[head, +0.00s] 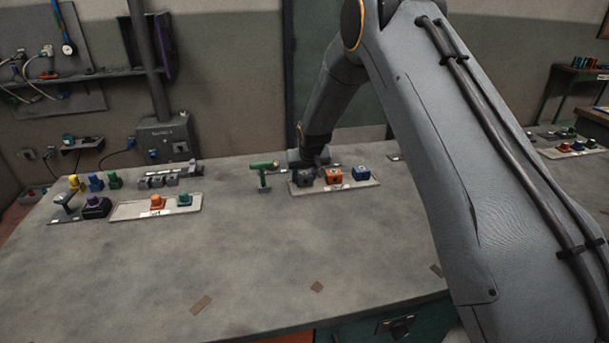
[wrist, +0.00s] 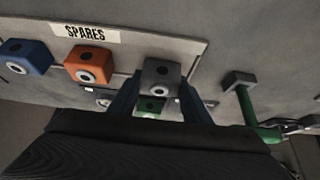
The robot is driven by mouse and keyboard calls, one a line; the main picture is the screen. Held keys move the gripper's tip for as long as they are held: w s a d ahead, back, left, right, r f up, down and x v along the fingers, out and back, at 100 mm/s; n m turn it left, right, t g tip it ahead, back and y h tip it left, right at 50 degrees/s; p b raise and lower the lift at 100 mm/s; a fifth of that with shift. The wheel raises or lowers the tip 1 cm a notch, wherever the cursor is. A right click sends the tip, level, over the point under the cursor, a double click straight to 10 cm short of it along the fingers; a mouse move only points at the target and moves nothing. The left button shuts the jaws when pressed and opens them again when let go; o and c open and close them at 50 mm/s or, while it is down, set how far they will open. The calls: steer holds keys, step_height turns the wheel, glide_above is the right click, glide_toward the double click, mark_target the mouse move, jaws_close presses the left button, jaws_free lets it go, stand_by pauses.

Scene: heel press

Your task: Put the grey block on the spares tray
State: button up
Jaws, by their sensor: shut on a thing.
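The grey block (wrist: 160,75), with a round hole in its face, is between the two dark blue fingers of my gripper (wrist: 159,88) in the wrist view. My gripper is shut on it. The block is at the end of the spares tray (wrist: 128,42), beside the orange block. In the head view, the grey block (head: 305,178) shows at the left end of the spares tray (head: 338,187), below my gripper (head: 312,163). I cannot tell whether it rests on the tray or hangs just above it.
An orange block (head: 334,176) and a blue block (head: 360,174) stand on the spares tray. A green-handled tool (head: 263,168) stands close to the left of the tray. Another tray (head: 130,210) with orange and teal pieces lies farther left. The bench front is mostly clear.

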steer(key=shift+f, duration=0.2)
steer(key=o, duration=0.9)
steer(key=shift+f, duration=0.1)
steer(key=shift+s+r, duration=0.15)
steer(key=shift+r, duration=0.4)
steer(key=b+v, duration=0.2)
steer(key=v, duration=0.9)
steer(key=s+d+g, duration=0.1)
steer(key=s+d, duration=0.4)
steer(key=s, duration=0.8)
steer(key=s+d+f+m+g, duration=0.1)
steer(key=s+d, duration=0.5)
steer(key=s, duration=0.6)
steer(key=s+d+m+g+h, duration=0.1)
steer(key=s+d+g, duration=0.2)
steer(key=s, duration=1)
steer(key=shift+s+d+f, duration=0.1)
steer(key=shift+s+d, duration=0.05)
steer(key=shift+d, duration=0.55)
steer(key=shift+s+d+f, duration=0.1)
steer(key=shift+s+d, duration=0.05)
steer(key=shift+d, duration=0.6)
